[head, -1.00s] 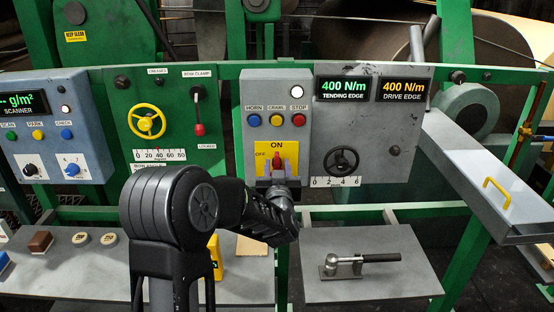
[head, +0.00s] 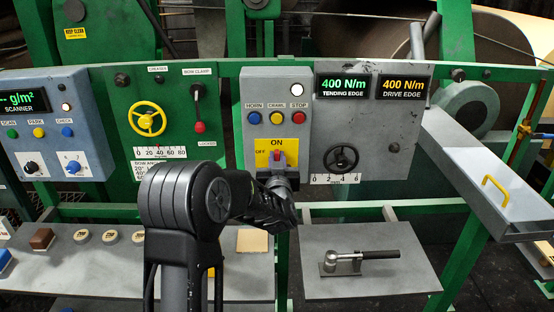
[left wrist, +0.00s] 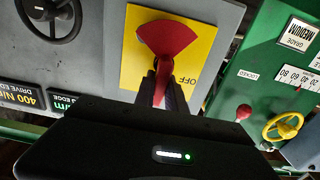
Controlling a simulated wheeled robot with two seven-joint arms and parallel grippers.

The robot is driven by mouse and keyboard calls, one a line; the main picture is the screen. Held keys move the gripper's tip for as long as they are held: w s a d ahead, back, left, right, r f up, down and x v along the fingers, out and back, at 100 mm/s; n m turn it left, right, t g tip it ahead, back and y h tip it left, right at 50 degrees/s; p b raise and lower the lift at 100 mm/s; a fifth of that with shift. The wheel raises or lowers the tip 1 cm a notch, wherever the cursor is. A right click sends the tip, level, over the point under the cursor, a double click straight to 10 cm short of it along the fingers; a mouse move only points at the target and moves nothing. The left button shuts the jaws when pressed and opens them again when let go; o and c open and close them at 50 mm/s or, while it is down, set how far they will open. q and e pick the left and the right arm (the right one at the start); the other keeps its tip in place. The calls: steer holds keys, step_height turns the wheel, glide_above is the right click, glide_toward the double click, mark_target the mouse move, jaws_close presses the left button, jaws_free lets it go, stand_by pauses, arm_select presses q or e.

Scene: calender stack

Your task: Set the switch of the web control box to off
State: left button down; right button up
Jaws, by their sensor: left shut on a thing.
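The web control box (head: 300,88) is a grey panel with a lit white lamp and blue, yellow and red buttons. Its red rotary switch (head: 279,155) sits on a yellow plate (head: 262,145) marked ON at the top and OFF at the left. My left gripper (head: 277,169) is at the plate and partly hides the switch. In the left wrist view the fingers of my left gripper (left wrist: 161,84) are shut on the narrow stem of the red switch (left wrist: 166,38), beside the word OFF on the yellow plate (left wrist: 192,60). My right gripper is not in view.
A black handwheel (head: 341,159) is close to the right of the switch. A green panel with a yellow handwheel (head: 149,119) and a red-knobbed lever (head: 200,127) is to the left. A shelf (head: 400,262) with a metal clamp (head: 345,262) is below right.

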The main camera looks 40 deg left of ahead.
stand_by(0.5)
arm_select(q)
steer(key=shift+a+f+n+b, duration=0.15)
steer(key=shift+n+b, duration=0.35)
steer(key=shift+b, duration=0.55)
steer(key=shift+s+a+f+n+b, duration=0.3)
steer(key=shift+f+n+b, duration=0.1)
steer(key=shift+n+b, duration=2.9)
steer(key=shift+s+a+f+n+b, duration=0.3)
steer(key=shift+n+b, duration=2.05)
steer(key=shift+b, duration=1.85)
steer(key=shift+s+a+f+n+b, duration=0.2)
steer(key=shift+f+n+b, duration=0.25)
steer(key=shift+n+b, duration=2.85)
steer(key=shift+m+b, duration=0.35)
steer(key=shift+b, duration=0.15)
steer(key=c, duration=1.4)
jaws_free()
